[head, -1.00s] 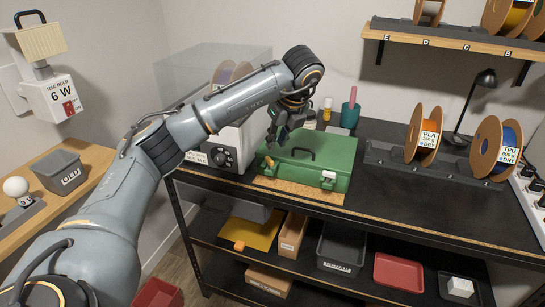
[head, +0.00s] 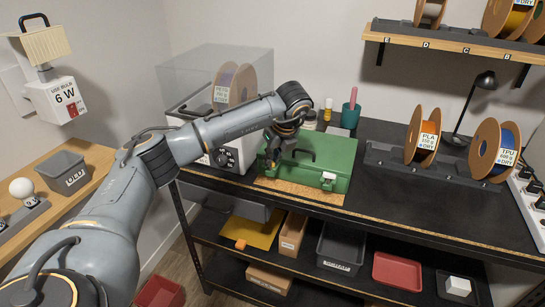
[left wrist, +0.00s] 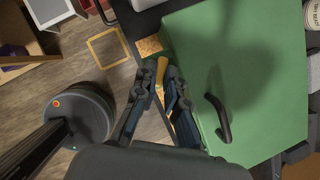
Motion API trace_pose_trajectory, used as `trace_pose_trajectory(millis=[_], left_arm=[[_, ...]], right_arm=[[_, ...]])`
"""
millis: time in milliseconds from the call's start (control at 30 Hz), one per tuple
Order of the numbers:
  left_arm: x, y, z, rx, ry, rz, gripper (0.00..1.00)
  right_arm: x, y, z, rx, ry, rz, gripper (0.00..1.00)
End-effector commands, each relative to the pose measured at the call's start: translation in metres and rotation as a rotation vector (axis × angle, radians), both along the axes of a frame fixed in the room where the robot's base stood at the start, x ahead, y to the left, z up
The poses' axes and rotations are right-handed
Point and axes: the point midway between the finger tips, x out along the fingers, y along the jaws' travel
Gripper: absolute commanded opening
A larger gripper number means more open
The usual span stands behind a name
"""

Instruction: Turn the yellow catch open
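The green case (head: 318,176) lies closed on the workbench, with a dark handle on its lid and a white catch (head: 328,177) on its front. The yellow catch (left wrist: 162,70) shows in the left wrist view at the case's edge, between my left gripper's fingertips (left wrist: 160,72). In the head view my left gripper (head: 270,158) points down at the case's left end and hides most of the catch. The fingertips are close beside the catch on both sides; I cannot tell whether they press on it. My right gripper is not in view.
A clear-covered dryer box (head: 234,158) with a dial stands close behind my left gripper. A teal cup (head: 350,115) stands behind the case. Spools (head: 422,137) stand on a rack to the right. The bench front right of the case is clear.

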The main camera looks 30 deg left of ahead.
Motion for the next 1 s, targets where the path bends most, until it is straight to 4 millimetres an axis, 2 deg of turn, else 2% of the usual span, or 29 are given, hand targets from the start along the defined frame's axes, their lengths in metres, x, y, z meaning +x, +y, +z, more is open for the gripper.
trace_pose_trajectory(millis=[267, 467, 1000], left_arm=[[0.000, 0.000, -0.001, 0.000, -0.001, -0.019, 0.00], [-0.001, 0.001, -0.002, -0.001, -0.002, -0.102, 0.00], [-0.004, 0.004, -0.002, -0.001, -0.004, -0.566, 0.00]], right_arm=[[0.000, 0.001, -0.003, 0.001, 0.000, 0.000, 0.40], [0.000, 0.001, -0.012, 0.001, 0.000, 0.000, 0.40], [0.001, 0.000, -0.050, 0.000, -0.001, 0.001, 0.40]])
